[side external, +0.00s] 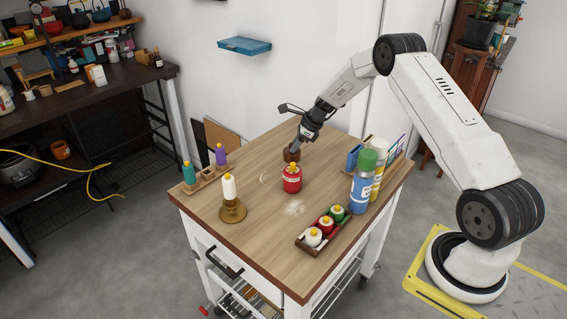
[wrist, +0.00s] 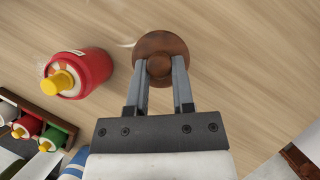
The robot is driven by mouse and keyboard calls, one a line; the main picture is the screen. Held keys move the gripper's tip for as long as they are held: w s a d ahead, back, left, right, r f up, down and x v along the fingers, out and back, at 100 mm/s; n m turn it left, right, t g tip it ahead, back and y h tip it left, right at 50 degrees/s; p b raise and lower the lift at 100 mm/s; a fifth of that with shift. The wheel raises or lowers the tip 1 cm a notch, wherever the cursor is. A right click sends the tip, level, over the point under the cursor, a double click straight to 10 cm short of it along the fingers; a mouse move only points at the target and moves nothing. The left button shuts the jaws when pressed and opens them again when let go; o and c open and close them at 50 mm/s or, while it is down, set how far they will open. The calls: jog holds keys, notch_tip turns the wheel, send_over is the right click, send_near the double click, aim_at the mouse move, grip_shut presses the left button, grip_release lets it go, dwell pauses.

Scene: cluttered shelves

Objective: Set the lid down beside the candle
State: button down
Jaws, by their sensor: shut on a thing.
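The red jar candle (side external: 292,180) with a yellow flame-shaped top stands upright near the middle of the wooden tabletop. It shows at the upper left of the wrist view (wrist: 82,74). The lid, a round brown wooden disc with a knob (wrist: 150,42), is between my fingertips at the top middle of the wrist view. My gripper (wrist: 160,68) is shut on the lid's knob. In the side view my gripper (side external: 295,146) points down just behind the candle, with the lid (side external: 290,155) low at its tip. The lid and candle are apart. I cannot tell whether the lid touches the table.
A white candle on a brass holder (side external: 232,208) stands left of the red one. A rack with teal and purple candles (side external: 207,176) is at the left edge. A tray of small jars (side external: 304,246) lies in front; spray cans (side external: 363,187) stand right.

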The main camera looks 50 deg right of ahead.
jog(key=shift+f, duration=1.55)
jog(key=shift+f, duration=0.15)
jog(key=shift+c, duration=2.4)
grip_release()
jog(key=v, duration=1.2)
jog(key=shift+r, duration=0.2)
